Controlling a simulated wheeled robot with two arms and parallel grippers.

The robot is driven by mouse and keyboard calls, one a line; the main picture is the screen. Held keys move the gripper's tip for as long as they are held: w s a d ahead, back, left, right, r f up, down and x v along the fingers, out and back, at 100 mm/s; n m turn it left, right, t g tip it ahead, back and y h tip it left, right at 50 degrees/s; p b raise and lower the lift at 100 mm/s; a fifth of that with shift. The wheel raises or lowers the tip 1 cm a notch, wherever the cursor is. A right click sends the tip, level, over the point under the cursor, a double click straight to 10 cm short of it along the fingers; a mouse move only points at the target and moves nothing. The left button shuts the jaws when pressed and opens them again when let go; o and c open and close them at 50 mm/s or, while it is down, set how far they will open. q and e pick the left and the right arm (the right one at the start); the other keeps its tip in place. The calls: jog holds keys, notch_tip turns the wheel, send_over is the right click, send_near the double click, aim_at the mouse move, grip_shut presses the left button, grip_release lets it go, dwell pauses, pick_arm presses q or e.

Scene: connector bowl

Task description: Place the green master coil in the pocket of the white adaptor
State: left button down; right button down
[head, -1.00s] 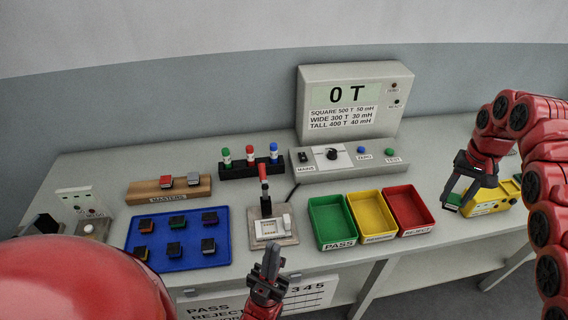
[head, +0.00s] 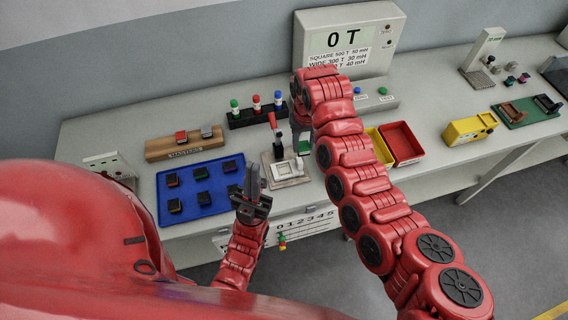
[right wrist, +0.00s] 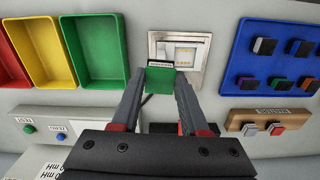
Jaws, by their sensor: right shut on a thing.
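The green master coil (right wrist: 159,77) is between the fingertips of my right gripper (right wrist: 160,84) in the right wrist view. The gripper is shut on it. The white adaptor (right wrist: 186,53) lies just beyond the coil and slightly right in that view, its pale pocket in plain sight. Whether the coil touches it cannot be told. In the head view the adaptor (head: 285,169) sits on its grey plate, and my right arm hides most of the right gripper. My left gripper (head: 251,182) is in front of the bench, pointing up; its jaw opening is unclear.
A lever with a red handle (head: 272,121) stands behind the adaptor. A blue tray (head: 187,210) with several dark coils lies left of it. The green bin (right wrist: 96,48) is beside it in the wrist view. A masters rack (head: 185,146) is behind the tray.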

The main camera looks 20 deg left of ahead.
jog(key=s+d+f+p, duration=0.1)
jog(key=s+f+p, duration=0.2)
jog(key=s, duration=0.5)
jog(key=s+d+f+p, duration=0.1)
jog(key=s+f+p, duration=0.15)
jog(key=s, duration=0.55)
jog(key=b, duration=1)
send_over(285, 176)
jog(key=shift+d+f+n, duration=0.1)
jog(key=shift+f+n, duration=0.3)
jog(key=shift+f, duration=0.45)
jog(key=shift+w+a+r, duration=0.25)
jog(key=shift+w+r, duration=0.1)
jog(key=shift+r, duration=0.1)
jog(key=shift+w+a+f, duration=0.1)
jog(key=shift+w+a, duration=0.05)
jog(key=shift+w, duration=0.2)
jog(key=shift+w+a, duration=0.25)
jog(key=shift+w, duration=0.25)
